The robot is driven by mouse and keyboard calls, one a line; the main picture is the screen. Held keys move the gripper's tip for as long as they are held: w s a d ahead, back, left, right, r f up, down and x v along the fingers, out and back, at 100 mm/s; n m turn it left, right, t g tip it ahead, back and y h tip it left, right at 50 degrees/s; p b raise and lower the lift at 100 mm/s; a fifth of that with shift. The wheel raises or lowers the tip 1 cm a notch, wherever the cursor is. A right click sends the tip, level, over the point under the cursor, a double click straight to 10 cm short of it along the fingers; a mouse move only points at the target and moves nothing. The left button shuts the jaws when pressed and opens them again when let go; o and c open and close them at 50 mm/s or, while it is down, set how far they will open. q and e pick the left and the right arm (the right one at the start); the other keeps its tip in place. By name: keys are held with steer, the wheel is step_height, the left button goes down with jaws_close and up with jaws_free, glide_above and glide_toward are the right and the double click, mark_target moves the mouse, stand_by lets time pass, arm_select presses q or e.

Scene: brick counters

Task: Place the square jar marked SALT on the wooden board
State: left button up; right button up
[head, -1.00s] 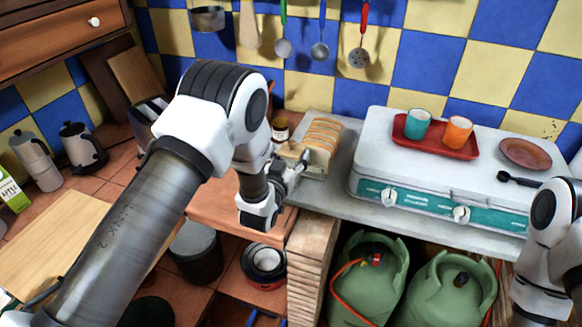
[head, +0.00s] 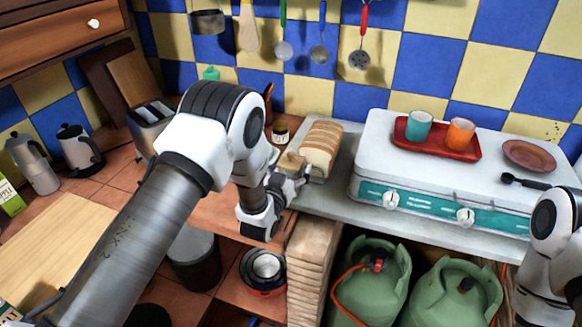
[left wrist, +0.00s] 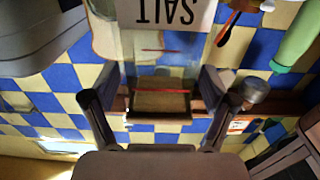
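The SALT jar shows in the left wrist view (left wrist: 165,45), upside down in the picture, with clear walls, a white SALT label and a wooden lid (left wrist: 160,100). My left gripper (left wrist: 165,85) has its fingers on both sides of the jar and appears closed on it. In the head view, the left gripper (head: 290,182) is left of the bread, with the jar's lid (head: 291,161) at its fingers; the jar's body is mostly hidden. The wooden board (head: 50,245) lies flat at the left, partly covered by my left arm. My right gripper is out of view.
A sliced loaf (head: 321,148) is close beside the left gripper, with a small dark jar (head: 280,132) behind. A toaster (head: 150,118), kettle (head: 78,148) and moka pot (head: 33,165) stand at the back left. The stove (head: 370,165) is right. The board's visible surface is clear.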

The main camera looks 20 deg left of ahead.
arm_select(q)
steer(key=shift+r, duration=0.3)
steer(key=shift+s+f, duration=0.2)
steer(key=shift+s, duration=0.15)
steer(key=shift+o, duration=0.4)
steer(key=s+b, duration=0.3)
steer(key=s, duration=0.8)
steer(key=shift+a, duration=0.2)
steer(key=w+b, duration=0.1)
steer(key=w, duration=0.2)
steer(key=w+b, duration=0.1)
steer(key=w, duration=0.2)
steer(key=w+b, duration=0.1)
steer(key=w, duration=0.2)
steer(key=shift+w+d+r, duration=0.15)
steer(key=shift+w+r, duration=0.1)
steer(key=shift+w+f, duration=0.25)
steer(key=shift+w, duration=0.9)
steer(key=shift+r, duration=0.1)
steer(key=c, duration=1.7)
